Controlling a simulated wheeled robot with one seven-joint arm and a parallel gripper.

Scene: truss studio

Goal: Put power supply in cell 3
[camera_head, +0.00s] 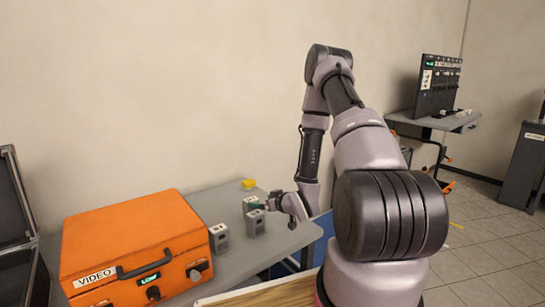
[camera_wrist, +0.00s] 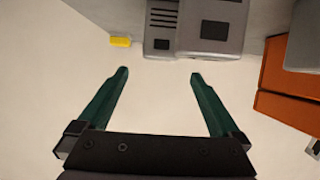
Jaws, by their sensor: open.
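My gripper (camera_head: 257,206) reaches left over the grey table, its green fingers close to several small grey boxes. In the wrist view my gripper (camera_wrist: 158,75) is open and empty, the fingers wide apart. A grey box (camera_wrist: 208,28) with dark panels lies just beyond the fingertips, not between them. In the head view one grey box (camera_head: 256,222) stands in front of the fingers, another (camera_head: 220,237) stands to the left beside the orange case, and a third (camera_head: 249,203) is partly hidden behind the fingers. I cannot tell which is the power supply. Cell 3 is not recognisable.
The orange case (camera_head: 135,240) marked VIDEO fills the left of the table (camera_head: 200,205); its side also shows in the wrist view (camera_wrist: 285,105). A yellow object (camera_head: 249,184) lies at the back. A dark upright panel (camera_head: 436,85) stands on a far table at the right.

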